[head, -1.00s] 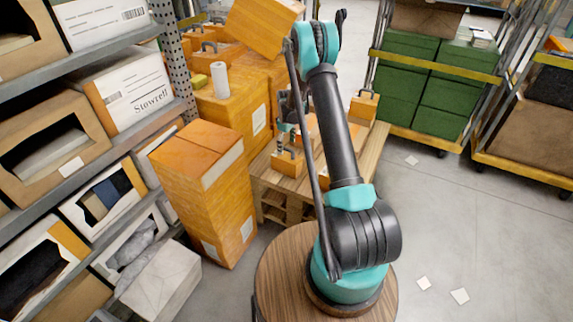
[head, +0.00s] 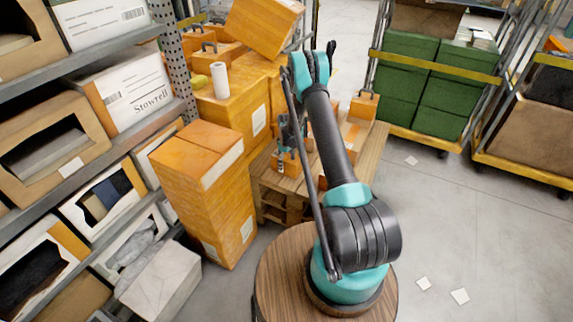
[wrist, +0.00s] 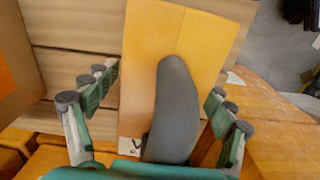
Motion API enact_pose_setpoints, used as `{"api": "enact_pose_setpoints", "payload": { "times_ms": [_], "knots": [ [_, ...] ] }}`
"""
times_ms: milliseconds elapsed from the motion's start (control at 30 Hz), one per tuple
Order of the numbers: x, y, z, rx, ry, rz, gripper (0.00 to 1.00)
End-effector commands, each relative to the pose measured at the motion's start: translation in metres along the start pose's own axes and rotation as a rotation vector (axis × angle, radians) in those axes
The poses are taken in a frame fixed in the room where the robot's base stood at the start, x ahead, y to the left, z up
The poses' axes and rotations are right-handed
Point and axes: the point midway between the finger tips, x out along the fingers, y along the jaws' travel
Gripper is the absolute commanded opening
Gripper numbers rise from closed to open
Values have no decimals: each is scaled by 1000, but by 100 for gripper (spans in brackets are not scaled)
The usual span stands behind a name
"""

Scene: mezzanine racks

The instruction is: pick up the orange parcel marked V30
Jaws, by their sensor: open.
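The orange parcel (wrist: 205,55) lies beneath my gripper in the wrist view, with a thick dark grey bar (wrist: 174,105), apparently its handle, standing above its top. A white label (wrist: 132,148) at its lower edge shows a "V"; the rest is covered. My gripper (wrist: 162,95) is open, its green fingers apart on both sides of the bar. No grip on it shows. In the head view my gripper (head: 292,157) is low over the parcel (head: 287,168) on the wooden pallet (head: 268,182), partly hiding it.
Another handled orange parcel (head: 364,105) stands at the pallet's right. A tall orange stack (head: 212,205) stands left of the pallet, and larger orange boxes (head: 232,105) behind. A shelf rack (head: 90,165) lines the left. Trolleys with green crates (head: 405,62) stand back right.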

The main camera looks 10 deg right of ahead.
Motion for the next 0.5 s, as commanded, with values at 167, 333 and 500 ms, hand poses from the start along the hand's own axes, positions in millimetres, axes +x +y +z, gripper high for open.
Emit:
{"api": "enact_pose_setpoints", "payload": {
  "times_ms": [167, 333, 500],
  "knots": [
    [0, 0, 0, 0, 0, 0, 83],
    [0, 0, 0, 0, 0, 0, 62],
    [0, 0, 0, 0, 0, 0, 41]
  ]
}}
